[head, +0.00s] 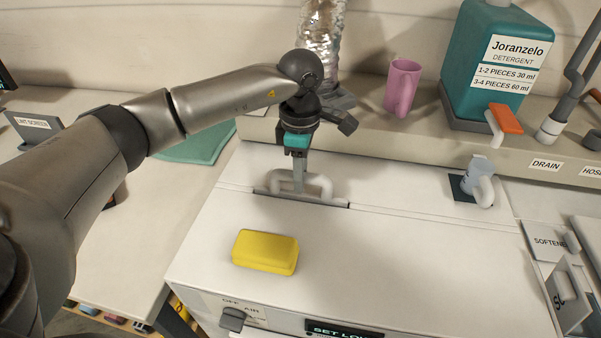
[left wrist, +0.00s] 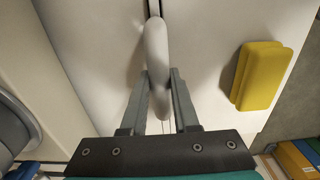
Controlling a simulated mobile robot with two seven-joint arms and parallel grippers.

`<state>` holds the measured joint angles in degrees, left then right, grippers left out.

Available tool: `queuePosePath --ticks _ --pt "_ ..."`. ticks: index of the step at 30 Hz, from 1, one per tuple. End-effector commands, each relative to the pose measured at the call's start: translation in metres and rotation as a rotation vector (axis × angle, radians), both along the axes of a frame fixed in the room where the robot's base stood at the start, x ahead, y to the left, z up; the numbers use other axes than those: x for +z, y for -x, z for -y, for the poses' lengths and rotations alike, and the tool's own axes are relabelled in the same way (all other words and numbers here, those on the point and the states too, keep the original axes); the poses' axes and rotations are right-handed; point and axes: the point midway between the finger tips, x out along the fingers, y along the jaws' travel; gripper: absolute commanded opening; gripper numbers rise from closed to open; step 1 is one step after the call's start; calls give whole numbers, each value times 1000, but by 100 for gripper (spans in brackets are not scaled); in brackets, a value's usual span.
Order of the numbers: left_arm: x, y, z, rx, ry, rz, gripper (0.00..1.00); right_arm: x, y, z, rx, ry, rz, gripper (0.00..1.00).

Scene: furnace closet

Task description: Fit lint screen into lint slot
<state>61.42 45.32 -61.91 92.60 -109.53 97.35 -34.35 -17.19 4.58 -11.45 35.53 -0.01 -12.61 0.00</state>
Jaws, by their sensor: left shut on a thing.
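The lint screen shows as a white looped handle (head: 322,184) on the white machine top. A dark grey strip (head: 330,203), which looks like the lint slot or the screen's top plate, lies under the handle. The mesh is hidden, and I cannot tell how deep the screen sits. My left gripper (head: 299,186) points down from above and is shut on the handle. In the left wrist view its two fingers (left wrist: 160,88) lie on either side of the handle (left wrist: 156,45). My right gripper is in neither view.
A yellow block (head: 265,251) lies on the machine top in front of the handle. A small blue-grey handled part (head: 479,180) stands to the right. A pink cup (head: 402,87) and a teal detergent bottle (head: 497,60) stand on the ledge behind. The top between is clear.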

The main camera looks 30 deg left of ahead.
Motion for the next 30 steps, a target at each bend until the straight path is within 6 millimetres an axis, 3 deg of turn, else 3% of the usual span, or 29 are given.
queuePosePath --ticks 2,3,12,22,30 --pt "-3 0 0 0 0 0 0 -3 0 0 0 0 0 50" --pt "-2 0 0 0 0 0 32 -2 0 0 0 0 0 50" --pt "-2 0 0 0 0 0 64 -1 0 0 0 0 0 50" --pt "2 0 0 0 0 0 64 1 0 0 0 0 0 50" --pt "23 0 0 0 0 0 64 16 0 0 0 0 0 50"
